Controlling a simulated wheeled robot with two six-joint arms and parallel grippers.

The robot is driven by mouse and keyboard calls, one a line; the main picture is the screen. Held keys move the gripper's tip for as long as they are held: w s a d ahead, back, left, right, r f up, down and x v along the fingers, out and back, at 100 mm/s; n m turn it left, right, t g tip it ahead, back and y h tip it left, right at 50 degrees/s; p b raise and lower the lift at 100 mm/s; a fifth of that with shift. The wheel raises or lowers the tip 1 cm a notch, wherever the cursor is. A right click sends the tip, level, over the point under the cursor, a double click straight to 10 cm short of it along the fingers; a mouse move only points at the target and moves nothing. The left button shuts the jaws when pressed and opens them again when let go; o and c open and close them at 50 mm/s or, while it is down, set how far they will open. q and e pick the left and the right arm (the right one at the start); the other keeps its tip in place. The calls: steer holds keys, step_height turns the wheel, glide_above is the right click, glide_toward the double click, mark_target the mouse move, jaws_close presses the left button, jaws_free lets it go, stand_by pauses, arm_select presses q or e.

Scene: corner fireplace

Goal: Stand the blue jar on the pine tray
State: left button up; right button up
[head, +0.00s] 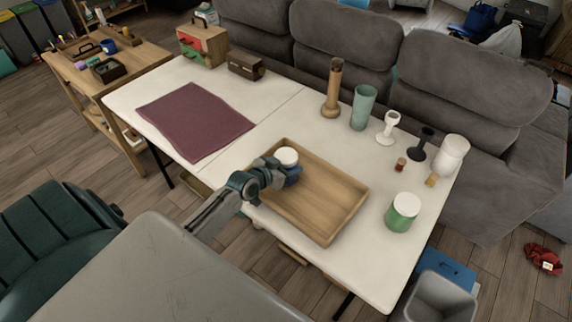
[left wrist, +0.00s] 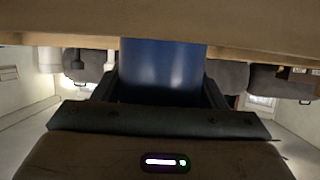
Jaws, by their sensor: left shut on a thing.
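The blue jar (head: 293,170) has a white lid and is upright over the left end of the pine tray (head: 325,236). My left gripper (head: 279,174) is shut on the jar's side, reaching in from the left over the tray's edge. In the left wrist view the blue jar (left wrist: 163,72) fills the space between the two fingers. The tray's wood (left wrist: 160,20) spans the top of that view and meets the jar's end. I cannot tell whether the jar touches the tray floor. My right gripper is out of view.
A green jar with a white lid (head: 403,212) stands right of the tray. A wooden vase (head: 332,88), a teal cup (head: 363,107), candle holders and a white jar (head: 452,153) line the sofa side. A maroon mat (head: 195,118) lies left. The rest of the tray is empty.

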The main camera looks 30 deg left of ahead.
arm_select(q)
steer(key=o, duration=1.1)
steer(key=p+v, duration=0.1)
steer(key=v, duration=1.1)
steer(key=shift+r, duration=0.1)
